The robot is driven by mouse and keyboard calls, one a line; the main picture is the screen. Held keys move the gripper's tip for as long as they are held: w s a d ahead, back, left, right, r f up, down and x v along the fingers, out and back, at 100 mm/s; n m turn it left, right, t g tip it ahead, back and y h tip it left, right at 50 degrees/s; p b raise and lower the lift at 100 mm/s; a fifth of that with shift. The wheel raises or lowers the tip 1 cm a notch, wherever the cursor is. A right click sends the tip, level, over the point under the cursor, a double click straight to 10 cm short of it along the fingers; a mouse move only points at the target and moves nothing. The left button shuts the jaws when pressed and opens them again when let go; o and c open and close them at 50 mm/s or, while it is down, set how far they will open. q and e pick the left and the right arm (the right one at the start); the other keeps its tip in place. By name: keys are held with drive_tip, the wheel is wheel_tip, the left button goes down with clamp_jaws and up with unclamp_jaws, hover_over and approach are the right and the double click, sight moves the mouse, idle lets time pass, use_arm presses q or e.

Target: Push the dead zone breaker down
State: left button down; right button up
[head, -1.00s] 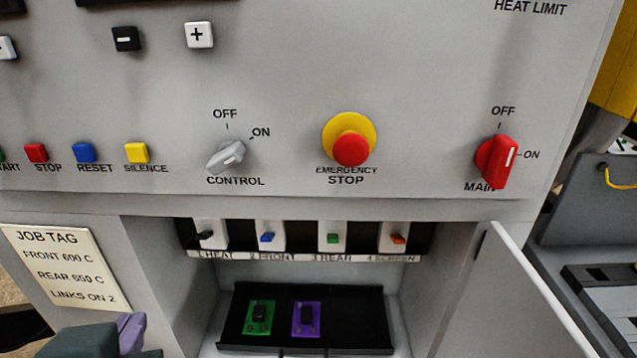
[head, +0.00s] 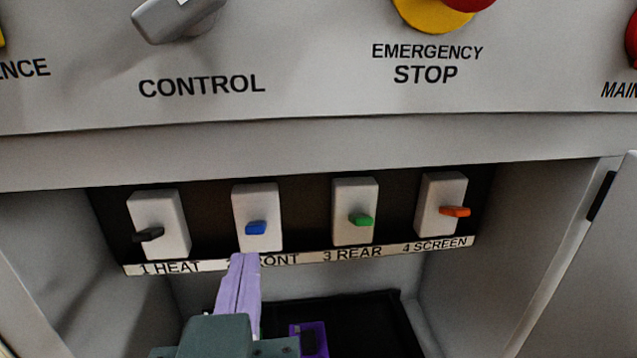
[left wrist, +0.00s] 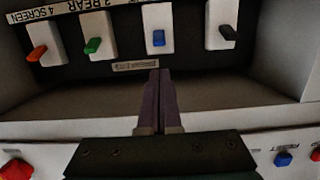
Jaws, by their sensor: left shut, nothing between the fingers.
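A row of four breakers sits in the recess: 1 HEAT with a black lever (head: 148,234), 2 FRONT with a blue lever (head: 256,228), 3 REAR with a green lever (head: 362,220), and 4 SCREEN with an orange lever (head: 456,211). All levers sit at a similar height; no label says which is the dead zone. My left gripper (head: 243,262) is shut and empty, its purple fingertips just below the blue lever, covering part of the FRONT label. In the left wrist view, turned upside down, the fingertips (left wrist: 159,73) appear apart from the blue lever (left wrist: 158,38). My right gripper is out of view.
A black tray (head: 365,310) with a purple link (head: 318,338) lies below the breakers. The open door (head: 585,255) bounds the right side. Above are the control knob (head: 178,18) and emergency stop (head: 440,14). A small plate (left wrist: 135,66) is unreadable.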

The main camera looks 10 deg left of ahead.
sight(258, 224)
use_arm(q)
drive_tip(key=x, duration=1)
drive_tip(key=shift+p, duration=0.4)
drive_tip(key=shift+a, duration=0.1)
